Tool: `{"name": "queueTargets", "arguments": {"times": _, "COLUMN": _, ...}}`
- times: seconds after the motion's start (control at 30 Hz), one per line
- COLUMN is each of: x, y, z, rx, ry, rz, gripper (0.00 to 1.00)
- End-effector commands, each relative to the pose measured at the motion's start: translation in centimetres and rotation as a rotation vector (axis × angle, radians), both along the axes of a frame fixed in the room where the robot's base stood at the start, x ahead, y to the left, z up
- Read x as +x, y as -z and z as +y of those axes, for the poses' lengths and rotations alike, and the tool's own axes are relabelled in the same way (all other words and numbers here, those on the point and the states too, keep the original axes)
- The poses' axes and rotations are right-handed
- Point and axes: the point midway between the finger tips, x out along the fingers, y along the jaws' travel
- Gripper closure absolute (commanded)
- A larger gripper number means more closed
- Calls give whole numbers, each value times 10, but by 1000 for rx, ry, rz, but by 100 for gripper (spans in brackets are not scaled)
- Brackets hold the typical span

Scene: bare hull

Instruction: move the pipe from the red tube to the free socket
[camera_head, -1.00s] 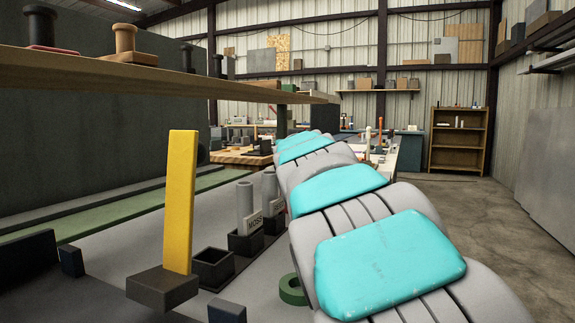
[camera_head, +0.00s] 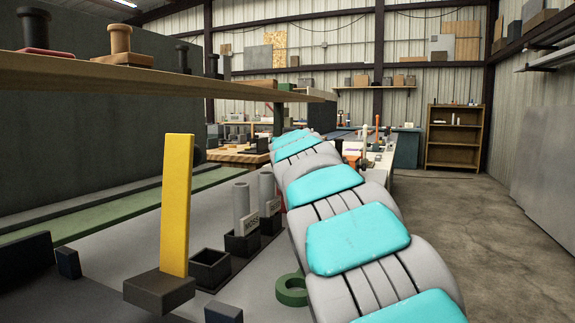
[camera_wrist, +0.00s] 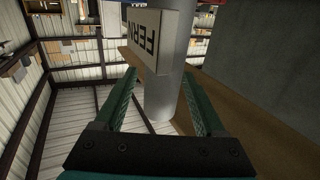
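In the wrist view a grey pipe (camera_wrist: 163,98) with a white label reading FERN (camera_wrist: 152,38), upside down, stands between the fingers of my gripper (camera_wrist: 160,82). The fingers are apart, with a gap visible on the pipe's left side. In the head view my arm hides the gripper. A grey pipe labelled MOSS (camera_head: 241,203) stands in a black socket (camera_head: 241,243). A second grey pipe (camera_head: 266,190) stands behind it, its label partly covered. A nearer black square socket (camera_head: 210,270) is empty. A sliver of red (camera_head: 281,202) shows beside my arm; I cannot tell whether it is the red tube.
A yellow upright bar on a dark block (camera_head: 176,205) stands left of the empty socket. A green ring (camera_head: 291,290) lies near my arm. A wooden shelf (camera_head: 150,73) overhangs the grey bench. Open floor (camera_head: 470,230) lies to the right.

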Motion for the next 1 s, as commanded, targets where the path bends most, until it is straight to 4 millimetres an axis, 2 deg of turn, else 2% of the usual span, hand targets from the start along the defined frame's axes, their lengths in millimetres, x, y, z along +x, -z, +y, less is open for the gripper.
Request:
{"name": "queueTargets", "arguments": {"times": 0.07, "x": 0, "y": 0, "z": 0, "rx": 0, "ry": 0, "rz": 0, "gripper": 36}}
{"name": "queueTargets", "arguments": {"times": 0.63, "x": 0, "y": 1, "z": 0, "rx": 0, "ry": 0, "rz": 1, "gripper": 100}}
{"name": "queueTargets", "arguments": {"times": 1.0, "x": 0, "y": 1, "z": 0, "rx": 0, "ry": 0, "rz": 1, "gripper": 100}}
